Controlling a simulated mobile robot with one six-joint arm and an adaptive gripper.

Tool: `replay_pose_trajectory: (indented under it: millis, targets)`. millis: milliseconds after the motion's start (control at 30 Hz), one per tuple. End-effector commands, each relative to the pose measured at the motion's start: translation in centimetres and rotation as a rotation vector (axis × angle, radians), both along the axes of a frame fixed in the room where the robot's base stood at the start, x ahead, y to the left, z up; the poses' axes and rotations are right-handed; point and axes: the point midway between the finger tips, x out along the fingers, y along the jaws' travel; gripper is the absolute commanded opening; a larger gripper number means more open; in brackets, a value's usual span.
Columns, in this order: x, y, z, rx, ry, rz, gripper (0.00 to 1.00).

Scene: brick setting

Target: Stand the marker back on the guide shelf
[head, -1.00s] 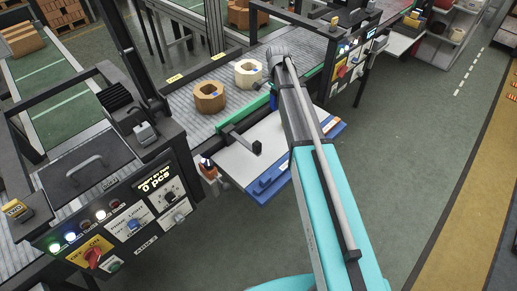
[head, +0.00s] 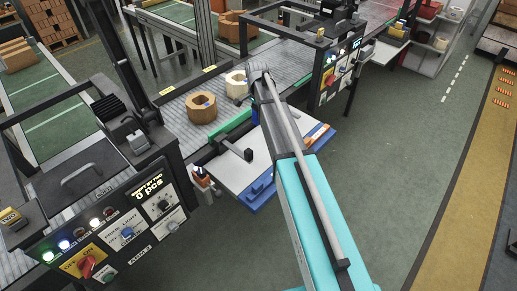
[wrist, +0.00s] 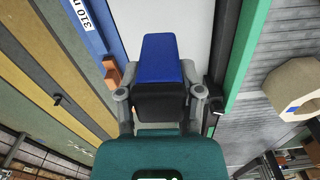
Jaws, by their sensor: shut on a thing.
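The marker (wrist: 172,60) is a block with a blue top part and a black lower part. In the wrist view my gripper (wrist: 160,98) is shut on it, one grey finger on each side. In the head view my arm hides most of the gripper, and a bit of blue (head: 255,115) shows beside it. The guide shelf (head: 232,178) is a white plate with blue edging beside the conveyor. It also shows in the wrist view (wrist: 200,25) behind the marker. I cannot tell whether the marker touches it.
A brown ring (head: 202,108) and a cream ring (head: 236,79) lie on the conveyor beside a green guide rail (head: 230,124). A black bar (head: 236,149) juts over the shelf. Green floor to the right is clear.

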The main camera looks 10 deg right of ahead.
Motion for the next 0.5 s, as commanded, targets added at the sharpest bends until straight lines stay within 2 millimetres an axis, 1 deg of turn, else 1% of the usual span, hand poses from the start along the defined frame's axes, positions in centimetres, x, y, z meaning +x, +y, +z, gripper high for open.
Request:
replay_pose_trajectory:
  millis: [267,500]
  targets:
    - [-3.6,-0.5,-1.1,0.000,0.001,0.024,0.17]
    - [-8.0,-1.1,-2.2,-0.001,0.003,0.058,0.17]
